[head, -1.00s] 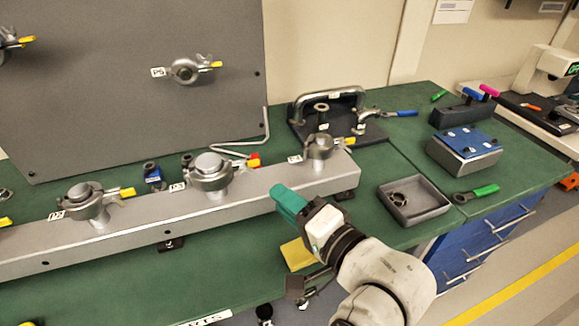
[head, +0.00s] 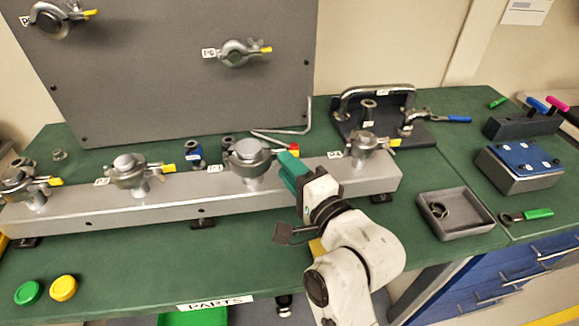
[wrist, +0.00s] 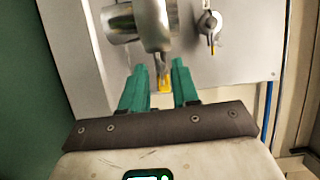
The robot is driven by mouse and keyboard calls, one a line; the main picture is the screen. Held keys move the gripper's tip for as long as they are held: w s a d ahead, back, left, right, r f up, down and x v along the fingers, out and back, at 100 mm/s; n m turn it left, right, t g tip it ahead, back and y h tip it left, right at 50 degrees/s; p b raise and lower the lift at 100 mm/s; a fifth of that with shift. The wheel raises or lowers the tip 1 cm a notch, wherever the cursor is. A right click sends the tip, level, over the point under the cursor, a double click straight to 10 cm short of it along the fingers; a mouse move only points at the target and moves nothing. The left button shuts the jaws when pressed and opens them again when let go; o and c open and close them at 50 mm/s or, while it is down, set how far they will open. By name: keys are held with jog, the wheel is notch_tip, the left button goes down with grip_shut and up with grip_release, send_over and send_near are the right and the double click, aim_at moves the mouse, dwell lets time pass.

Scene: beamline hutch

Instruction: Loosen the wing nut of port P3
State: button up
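Port P3 (head: 247,157) is a silver clamped flange on the grey rail, with its label (head: 214,168) to its left. In the wrist view, the teal fingers of my gripper (wrist: 158,78) are apart. The yellow-tipped wing nut (wrist: 163,84) shows between them, below the silver clamp (wrist: 155,25). I cannot tell whether either finger touches it.
Neighbouring ports stand on the same rail (head: 90,210), one at left (head: 128,170) and one at right (head: 366,146). The upright grey panel (head: 150,70) stands behind. An open grey tray (head: 455,228) holds a ring at right. The green bench front (head: 120,255) is mostly clear.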

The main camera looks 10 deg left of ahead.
jog(key=shift+w+a, duration=0.15)
grip_shut()
jog(key=shift+r+h+p, duration=0.1)
jog(key=shift+h+p, duration=0.2)
jog(key=shift+p, duration=0.2)
jog(key=n+h+p, duration=0.2)
jog(key=n+p, duration=0.1)
jog(key=n, duration=0.1)
jog(key=n+h+p, duration=0.2)
jog(key=n+p, duration=0.1)
jog(key=n, duration=0.1)
jog(key=n+g+h+p, duration=0.1)
jog(key=n+h+p, duration=0.1)
jog(key=n+p, duration=0.2)
jog(key=shift+a+r, duration=0.35)
dwell(0.3)
jog(key=shift+n+h, duration=0.3)
